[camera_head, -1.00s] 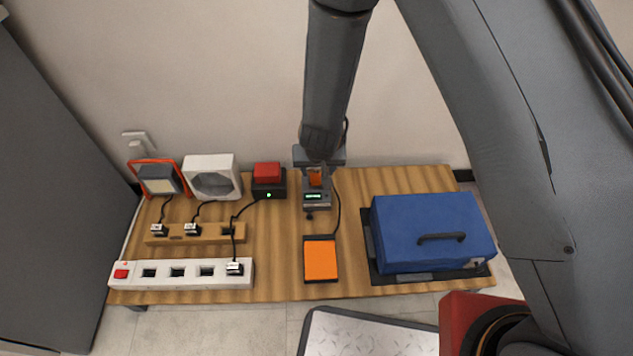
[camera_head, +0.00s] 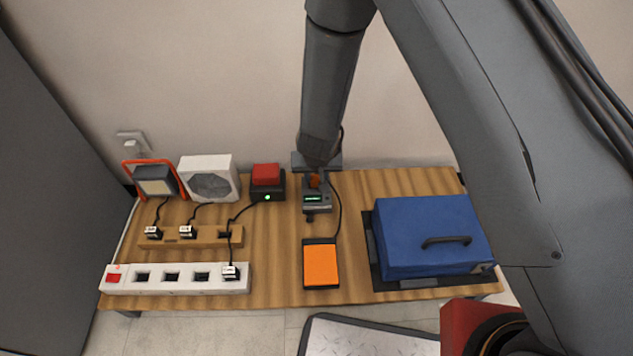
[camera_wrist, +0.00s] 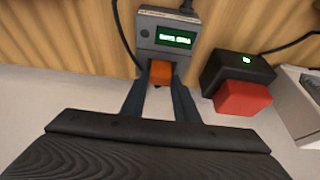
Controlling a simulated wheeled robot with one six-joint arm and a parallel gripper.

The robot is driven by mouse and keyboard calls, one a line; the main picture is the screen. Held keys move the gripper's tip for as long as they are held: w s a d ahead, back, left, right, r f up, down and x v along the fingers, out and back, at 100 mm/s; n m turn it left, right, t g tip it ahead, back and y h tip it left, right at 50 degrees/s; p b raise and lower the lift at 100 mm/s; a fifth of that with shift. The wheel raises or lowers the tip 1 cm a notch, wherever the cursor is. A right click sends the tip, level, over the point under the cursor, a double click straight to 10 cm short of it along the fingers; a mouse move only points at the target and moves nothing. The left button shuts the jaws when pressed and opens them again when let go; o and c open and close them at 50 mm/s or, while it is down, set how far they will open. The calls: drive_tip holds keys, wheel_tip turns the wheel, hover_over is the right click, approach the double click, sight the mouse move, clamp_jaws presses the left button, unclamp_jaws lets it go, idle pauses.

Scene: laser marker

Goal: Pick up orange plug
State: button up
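The orange plug (camera_wrist: 160,73) sits at the near end of a small grey device with a green-lit display. In the wrist view it shows between the two dark fingertips of my gripper (camera_wrist: 161,86), one on each side and very near its sides. Whether the fingers press on it cannot be told. In the head view my gripper (camera_head: 317,177) is over the grey device (camera_head: 317,200) at the back middle of the table, with a bit of orange showing. The lower part of the plug and its contact with the device are hidden.
A black box with a red top (camera_head: 266,176) stands close by. An orange pedal (camera_head: 321,265) lies in front, cabled to the device. A blue case (camera_head: 429,240) is at the right. A white power strip (camera_head: 175,279), wooden strip (camera_head: 205,237), lamp and white fan stand left.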

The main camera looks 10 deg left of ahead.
sight(316, 179)
clamp_jaws()
wheel_tip(316, 179, up, 10)
drive_tip(key=p, duration=0.6)
drive_tip(key=shift+p, duration=0.4)
drive_tip(key=shift+p, duration=0.3)
drive_tip(key=shift+s, duration=0.1)
drive_tip(key=s+a+p, duration=1)
drive_tip(key=a, duration=0.1)
drive_tip(key=shift+s, duration=0.3)
idle(0.4)
drive_tip(key=s+a+p, duration=0.6)
drive_tip(key=s+a, duration=0.4)
drive_tip(key=s, duration=0.1)
drive_tip(key=shift+a, duration=0.4)
idle(0.5)
